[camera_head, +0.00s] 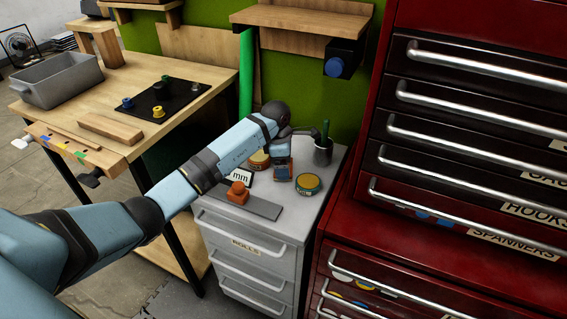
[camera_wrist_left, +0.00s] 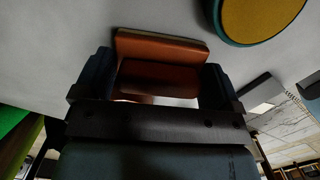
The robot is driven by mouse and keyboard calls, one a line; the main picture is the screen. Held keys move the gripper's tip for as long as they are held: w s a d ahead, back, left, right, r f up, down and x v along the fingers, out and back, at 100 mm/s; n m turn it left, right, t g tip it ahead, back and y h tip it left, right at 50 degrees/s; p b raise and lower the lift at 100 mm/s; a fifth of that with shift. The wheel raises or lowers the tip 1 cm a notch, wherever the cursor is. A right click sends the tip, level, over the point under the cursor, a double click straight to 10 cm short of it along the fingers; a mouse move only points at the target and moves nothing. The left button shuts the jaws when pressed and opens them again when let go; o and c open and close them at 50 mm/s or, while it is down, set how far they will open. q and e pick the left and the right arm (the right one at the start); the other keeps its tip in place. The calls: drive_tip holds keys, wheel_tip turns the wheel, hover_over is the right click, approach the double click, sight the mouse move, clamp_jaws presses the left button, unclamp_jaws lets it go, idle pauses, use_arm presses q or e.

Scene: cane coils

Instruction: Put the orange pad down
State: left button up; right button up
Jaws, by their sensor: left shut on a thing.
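My left gripper (camera_head: 283,172) is over the top of the grey drawer cabinet (camera_head: 318,205), its fingers pointing down. In the left wrist view my left gripper (camera_wrist_left: 158,85) is shut on an orange-brown pad (camera_wrist_left: 160,47), which lies between the two dark fingers. In the head view only a little of the pad (camera_head: 283,175) shows below the gripper. I cannot tell whether the pad touches the cabinet top. Another orange block (camera_head: 238,192) sits on a flat grey strip (camera_head: 262,209) at the cabinet's front left. My right gripper is not in view.
A round green-rimmed tin (camera_head: 308,183) stands close right of the gripper. Another tin (camera_head: 259,160) and a white "mm" card (camera_head: 240,176) are to the left. A dark cup (camera_head: 323,152) stands behind. A red tool chest (camera_head: 440,220) borders the right.

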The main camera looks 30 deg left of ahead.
use_arm(q)
drive_tip(key=shift+f, duration=0.1)
drive_tip(key=o, duration=0.5)
drive_tip(key=shift+o, duration=0.2)
wheel_tip(320, 180, up, 12)
drive_tip(key=a+p, duration=0.1)
drive_tip(key=p, duration=0.1)
drive_tip(key=shift+s+a+r, duration=0.15)
drive_tip(key=shift+s+r, duration=0.05)
drive_tip(key=shift+s, duration=0.1)
